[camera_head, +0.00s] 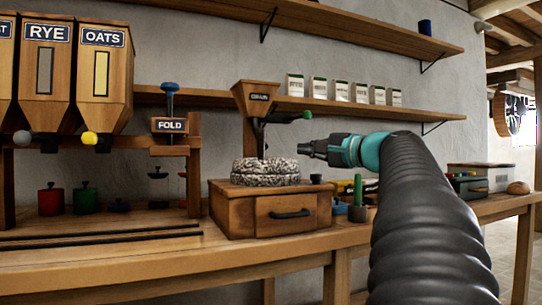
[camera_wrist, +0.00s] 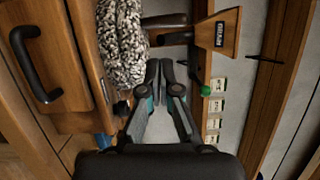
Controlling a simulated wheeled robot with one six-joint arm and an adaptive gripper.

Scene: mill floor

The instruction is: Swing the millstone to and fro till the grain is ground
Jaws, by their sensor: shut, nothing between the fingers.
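The speckled millstone (camera_head: 265,172) lies flat on a wooden box with a drawer (camera_head: 290,213). It also shows at the upper left of the wrist view (camera_wrist: 122,40). The wooden hopper labelled GRAIN (camera_head: 258,97) stands above it, with a green-tipped lever (camera_head: 301,116) on its right side. A small dark knob (camera_head: 316,179) is at the right of the stone. My gripper (camera_head: 303,149) is shut and empty, right of and slightly above the stone. In the wrist view its fingertips (camera_wrist: 159,70) are together beside the stone, apart from it.
RYE (camera_head: 46,70) and OATS (camera_head: 102,75) bins and a FOLD stand (camera_head: 170,126) are at the left. Red (camera_head: 51,200) and green (camera_head: 86,198) canisters sit below. A shelf with small labelled packets (camera_head: 341,90) runs behind. Small items crowd the bench right of the box.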

